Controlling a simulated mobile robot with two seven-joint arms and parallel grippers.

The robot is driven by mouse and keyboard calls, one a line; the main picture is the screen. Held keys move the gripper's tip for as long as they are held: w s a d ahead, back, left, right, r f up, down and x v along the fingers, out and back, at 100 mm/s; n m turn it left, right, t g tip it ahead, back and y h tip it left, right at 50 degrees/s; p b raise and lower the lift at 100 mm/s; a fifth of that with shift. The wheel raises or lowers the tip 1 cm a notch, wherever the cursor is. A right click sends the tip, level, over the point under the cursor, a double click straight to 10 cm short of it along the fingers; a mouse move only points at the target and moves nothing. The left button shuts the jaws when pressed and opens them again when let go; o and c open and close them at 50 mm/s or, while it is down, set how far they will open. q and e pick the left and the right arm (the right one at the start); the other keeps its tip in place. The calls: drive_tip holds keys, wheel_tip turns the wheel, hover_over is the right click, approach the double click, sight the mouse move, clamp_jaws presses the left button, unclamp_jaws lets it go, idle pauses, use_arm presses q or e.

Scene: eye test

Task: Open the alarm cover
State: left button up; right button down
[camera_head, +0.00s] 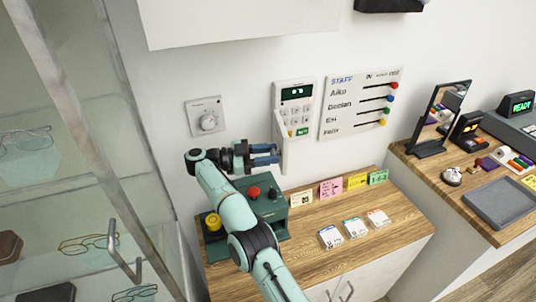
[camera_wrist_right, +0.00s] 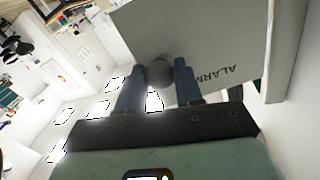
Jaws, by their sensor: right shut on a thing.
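The alarm panel (camera_head: 296,93) is a white wall unit with a lit green display and a keypad. Its white alarm cover (camera_head: 284,148) stands out from the panel's lower left, seen nearly edge-on, so the keypad is largely exposed. In the right wrist view the cover (camera_wrist_right: 215,30) shows its face with upside-down "ALARM" lettering and a round grey knob (camera_wrist_right: 159,73). My right gripper (camera_head: 277,154) is at the cover's left side. In the wrist view its blue fingers (camera_wrist_right: 159,80) are shut on the knob, one on each side. My left gripper is in neither view.
A thermostat dial (camera_head: 207,120) is left of the panel, a staff board (camera_head: 361,103) right. Below my arm, a green box (camera_head: 268,208) with a red button stands on the wooden counter (camera_head: 325,262) with several cards. A glass cabinet (camera_head: 75,150) fills the left.

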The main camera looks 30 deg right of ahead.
idle(0.4)
drive_tip(key=c, duration=0.7)
unclamp_jaws()
drive_tip(key=shift+d, duration=0.1)
drive_tip(key=shift+c, duration=0.2)
